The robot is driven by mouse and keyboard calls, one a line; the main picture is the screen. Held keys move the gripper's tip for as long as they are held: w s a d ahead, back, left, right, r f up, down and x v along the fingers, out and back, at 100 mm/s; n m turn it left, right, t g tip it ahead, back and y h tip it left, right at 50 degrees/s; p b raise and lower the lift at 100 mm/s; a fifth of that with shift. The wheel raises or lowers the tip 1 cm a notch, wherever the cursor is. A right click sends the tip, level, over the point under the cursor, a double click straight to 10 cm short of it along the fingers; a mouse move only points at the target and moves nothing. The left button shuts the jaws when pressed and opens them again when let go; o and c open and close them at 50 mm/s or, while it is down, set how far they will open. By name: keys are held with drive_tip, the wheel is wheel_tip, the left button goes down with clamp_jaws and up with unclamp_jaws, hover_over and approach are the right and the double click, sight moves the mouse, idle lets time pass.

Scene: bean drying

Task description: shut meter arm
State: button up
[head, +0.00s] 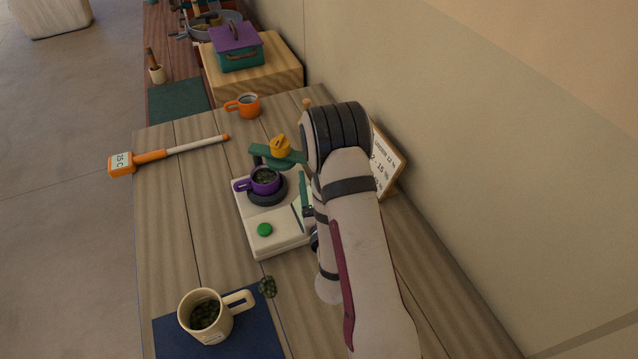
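The meter (277,236) is a cream base with a green button (264,230) on its front part. A purple cup (264,181) with dark beans in it sits on the meter's round dark pad (267,197). My own arm covers the right side of the meter. My gripper's fingertips are hidden behind my arm links.
An orange-handled probe (150,157) lies left. An orange mug (248,105) stands behind. A sign (387,160) leans near the wall. Wood left of the meter is clear.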

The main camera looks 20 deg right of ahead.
drive_tip(key=shift+v, duration=0.85)
drive_tip(key=shift+c, duration=0.2)
